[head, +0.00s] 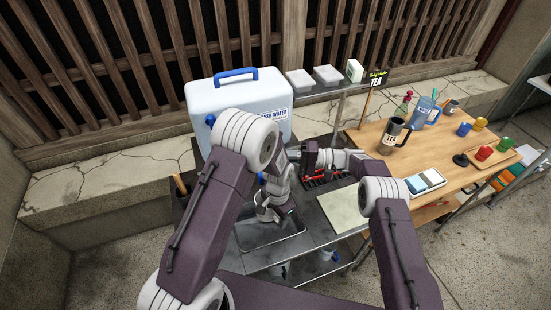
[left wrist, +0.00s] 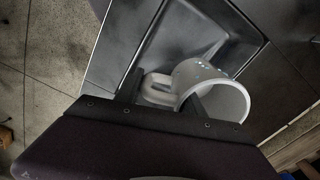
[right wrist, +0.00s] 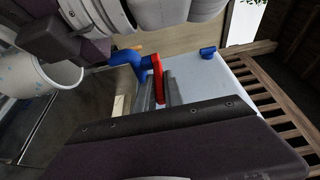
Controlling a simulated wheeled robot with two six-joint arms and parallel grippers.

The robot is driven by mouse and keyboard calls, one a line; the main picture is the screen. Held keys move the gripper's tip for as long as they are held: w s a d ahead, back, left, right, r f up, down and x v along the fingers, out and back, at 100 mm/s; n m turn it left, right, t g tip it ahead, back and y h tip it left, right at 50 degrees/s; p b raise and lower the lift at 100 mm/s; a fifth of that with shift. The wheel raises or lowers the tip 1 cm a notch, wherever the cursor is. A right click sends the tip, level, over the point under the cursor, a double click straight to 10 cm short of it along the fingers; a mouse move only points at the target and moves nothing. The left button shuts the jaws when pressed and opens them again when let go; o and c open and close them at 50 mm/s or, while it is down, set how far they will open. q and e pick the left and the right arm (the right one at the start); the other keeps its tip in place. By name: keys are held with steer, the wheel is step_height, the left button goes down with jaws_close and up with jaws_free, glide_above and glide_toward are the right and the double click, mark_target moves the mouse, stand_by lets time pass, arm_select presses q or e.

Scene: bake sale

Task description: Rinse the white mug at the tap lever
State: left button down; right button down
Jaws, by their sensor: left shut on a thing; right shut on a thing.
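The white mug (left wrist: 205,78) is in the left wrist view over the metal sink basin (left wrist: 180,32), tilted on its side with its mouth toward the lower right. My left gripper (left wrist: 163,97) is shut on its handle. Small specks show on the mug's wall. The mug also shows at the left edge of the right wrist view (right wrist: 38,78). There my right gripper (right wrist: 159,88) is shut on the red tap lever (right wrist: 158,76), beside the blue tap (right wrist: 128,62). In the head view my arms mostly hide the tap and mug; no water stream is discernible.
The white water container (head: 240,98) with a blue handle stands behind the sink (head: 268,240). A pale board (head: 343,208) lies right of it. The wooden table (head: 400,160) carries a TEA pot (head: 392,137), a blue pitcher (head: 421,112) and several coloured cups.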

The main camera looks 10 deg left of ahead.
steer(key=c, duration=1.4)
jaws_free()
steer(key=shift+c, duration=0.2)
arm_select(q)
steer(key=shift+d, duration=0.1)
arm_select(e)
steer(key=v, duration=1.2)
arm_select(q)
steer(key=shift+s+d, duration=1.3)
steer(key=shift+d, duration=0.2)
steer(key=shift+s+d, duration=1.3)
steer(key=shift+d, duration=0.2)
arm_select(e)
steer(key=shift+r, duration=0.25)
